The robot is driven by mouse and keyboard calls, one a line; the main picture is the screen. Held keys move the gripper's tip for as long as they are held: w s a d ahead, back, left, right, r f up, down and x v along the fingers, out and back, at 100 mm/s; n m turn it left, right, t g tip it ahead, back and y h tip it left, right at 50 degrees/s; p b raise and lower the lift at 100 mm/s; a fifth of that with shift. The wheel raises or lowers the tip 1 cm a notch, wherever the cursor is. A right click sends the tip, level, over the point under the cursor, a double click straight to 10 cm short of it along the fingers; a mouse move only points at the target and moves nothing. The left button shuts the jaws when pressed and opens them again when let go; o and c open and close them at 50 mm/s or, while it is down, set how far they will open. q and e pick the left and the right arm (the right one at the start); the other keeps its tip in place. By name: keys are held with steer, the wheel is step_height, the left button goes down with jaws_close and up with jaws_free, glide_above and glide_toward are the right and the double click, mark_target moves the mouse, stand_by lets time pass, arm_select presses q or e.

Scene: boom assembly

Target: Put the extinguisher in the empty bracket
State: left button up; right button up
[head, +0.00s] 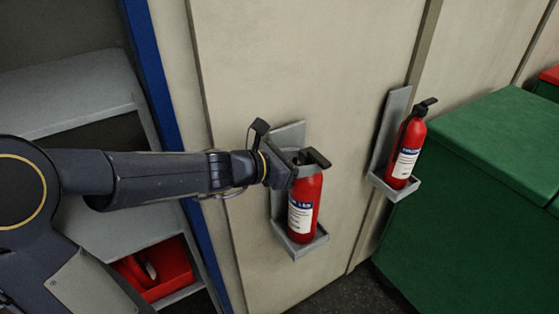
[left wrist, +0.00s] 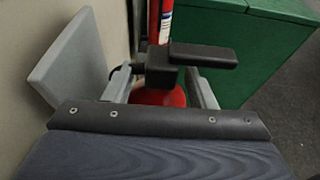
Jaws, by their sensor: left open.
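A red extinguisher (head: 304,201) with a white label and black handle stands upright in the nearer grey wall bracket (head: 300,248). A second red extinguisher (head: 405,155) stands in the farther bracket (head: 396,190). My left gripper (head: 290,172) is open at the top of the nearer extinguisher. In the left wrist view its fingers (left wrist: 160,92) lie on either side of that extinguisher's black valve head (left wrist: 162,66), with the red body (left wrist: 160,97) below. I cannot tell if they touch it. My right gripper is out of view.
A grey shelf (head: 85,85) with a blue post (head: 153,75) stands at the left, a red bin (head: 170,270) low in it. A green cabinet (head: 460,200) stands at the right beside the farther bracket. The wall panel (head: 340,80) between the brackets is clear.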

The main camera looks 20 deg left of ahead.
arm_select(q)
steer(key=v, duration=0.8)
steer(key=s+d+f+m+g, duration=0.2)
steer(key=s+d+m+g, duration=0.15)
steer(key=s+m, duration=1.05)
steer(key=s+a+f+m+g+y, duration=0.2)
steer(key=s+a+f+m+y, duration=0.2)
steer(key=m, duration=0.8)
steer(key=shift+s+a+f+m+y+p, duration=0.3)
steer(key=shift+s+f+m+y+p, duration=0.25)
steer(key=shift+s+f, duration=0.5)
steer(key=shift+s+g, duration=0.1)
steer(key=shift+g, duration=0.15)
